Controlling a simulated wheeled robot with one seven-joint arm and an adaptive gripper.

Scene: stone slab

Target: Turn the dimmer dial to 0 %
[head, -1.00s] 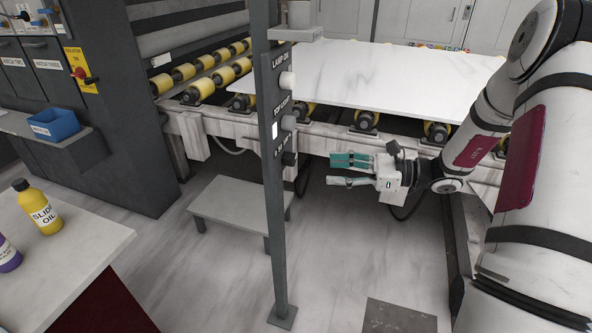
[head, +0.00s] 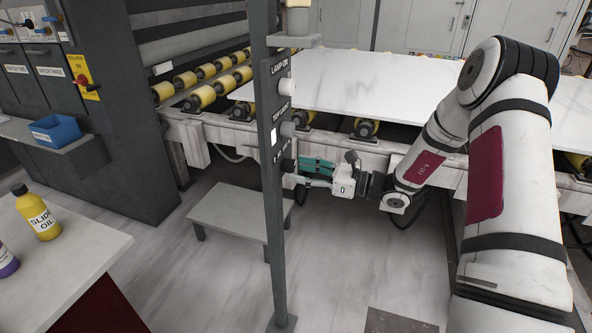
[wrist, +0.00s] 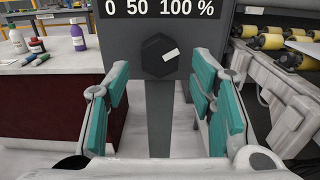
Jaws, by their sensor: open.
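The dimmer dial (wrist: 154,60) is a black six-sided knob on a dark grey post, centred between my fingers in the wrist view. Its white pointer mark (wrist: 171,54) sits to the right and slightly up, towards the 100 side. A scale label (wrist: 160,8) reading 0, 50, 100 % is above it. In the head view the dial (head: 287,165) is a small dark knob low on the post's right side. My gripper (head: 300,171) is open and empty, with teal finger pads, just right of the dial. Its fingers (wrist: 163,82) appear either side of the dial; contact is not visible.
The post (head: 275,225) carries a lamp knob (head: 286,88) and another knob (head: 287,130) above the dial. A low grey bench (head: 235,215) stands behind it. The roller table with a white slab (head: 370,85) lies beyond. A bottle table (head: 75,250) is at left.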

